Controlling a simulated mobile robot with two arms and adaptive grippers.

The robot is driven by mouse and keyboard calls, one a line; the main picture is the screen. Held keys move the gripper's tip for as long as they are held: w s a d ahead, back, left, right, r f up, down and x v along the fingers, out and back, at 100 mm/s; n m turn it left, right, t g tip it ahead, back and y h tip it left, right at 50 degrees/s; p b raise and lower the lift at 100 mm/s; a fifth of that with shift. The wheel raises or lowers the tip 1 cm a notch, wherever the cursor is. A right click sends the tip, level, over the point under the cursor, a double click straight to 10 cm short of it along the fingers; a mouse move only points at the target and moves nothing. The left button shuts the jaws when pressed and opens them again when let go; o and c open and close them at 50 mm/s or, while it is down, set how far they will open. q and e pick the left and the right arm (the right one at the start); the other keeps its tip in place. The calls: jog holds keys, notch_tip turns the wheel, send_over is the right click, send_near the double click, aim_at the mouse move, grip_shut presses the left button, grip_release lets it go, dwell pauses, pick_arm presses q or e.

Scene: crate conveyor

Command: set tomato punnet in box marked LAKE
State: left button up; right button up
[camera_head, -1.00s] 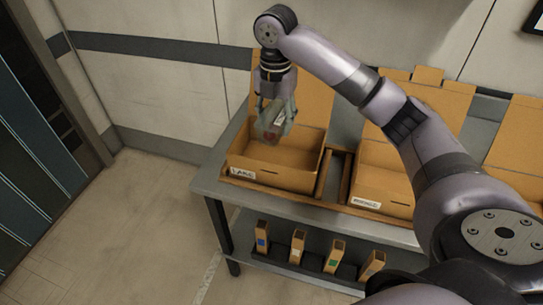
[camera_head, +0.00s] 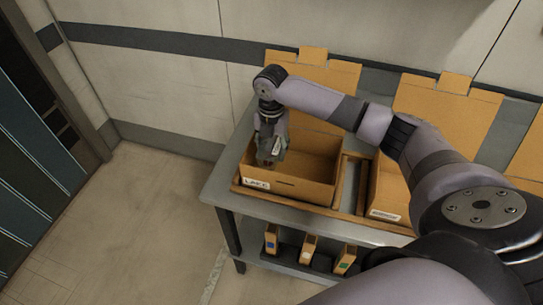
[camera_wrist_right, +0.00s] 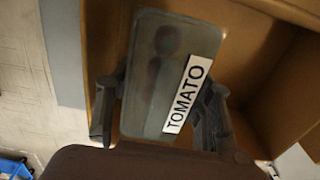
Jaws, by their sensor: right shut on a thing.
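The tomato punnet (camera_wrist_right: 158,75) is a clear, greyish container with a white TOMATO label and dark red shapes inside, seen large in the right wrist view. My right gripper (camera_head: 268,160) is shut on it, with a finger on each side. In the head view the gripper and punnet are down inside the open cardboard box marked LAKE (camera_head: 318,190), toward its left end. Whether the punnet touches the box floor cannot be told. The box's wall also shows in the right wrist view (camera_wrist_right: 255,45). My left gripper is not in view.
The box stands on a grey table (camera_head: 222,180) against the wall. A second open cardboard box (camera_head: 384,212) with a label stands to the right, partly behind my arm. Several small cartons (camera_head: 308,248) with coloured marks stand on the lower shelf.

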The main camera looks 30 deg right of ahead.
jog(key=shift+f, duration=0.3)
jog(key=shift+s+f, duration=0.15)
jog(key=shift+f, duration=0.2)
notch_tip(320, 180, down, 4)
jog(key=shift+r+p, duration=0.1)
jog(key=shift+p, duration=0.3)
jog(key=o, duration=0.7)
jog(key=shift+c, duration=0.2)
jog(key=o, duration=0.5)
pick_arm(q)
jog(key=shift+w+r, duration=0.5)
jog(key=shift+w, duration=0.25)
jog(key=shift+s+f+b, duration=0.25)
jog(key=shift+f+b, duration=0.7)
jog(key=shift+b, duration=0.05)
pick_arm(e)
notch_tip(320, 180, up, 12)
jog(key=shift+r, duration=0.1)
